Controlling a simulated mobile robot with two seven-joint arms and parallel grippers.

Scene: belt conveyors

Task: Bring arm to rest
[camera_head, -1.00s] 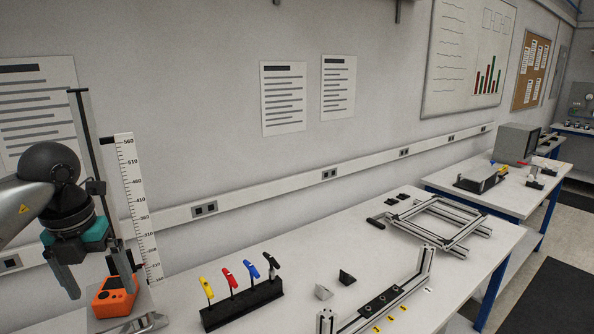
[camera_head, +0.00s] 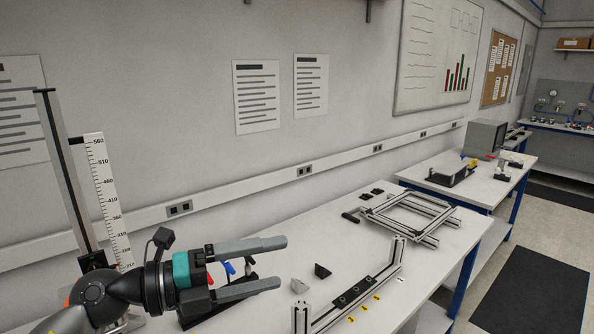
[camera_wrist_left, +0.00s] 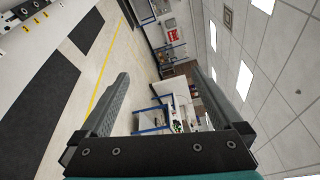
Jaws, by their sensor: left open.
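My left gripper (camera_head: 283,263) comes in from the lower left of the head view and points to the right, above the near workbench. Its two grey fingers are spread apart with nothing between them. It partly covers the black tool holder with coloured handles. In the left wrist view the two fingers (camera_wrist_left: 165,85) also stand apart, with the room's floor, far benches and ceiling beyond them. My right gripper is not in view.
A height gauge (camera_head: 108,195) stands at the left, close behind my arm. A second bench (camera_head: 485,188) stands farther right.

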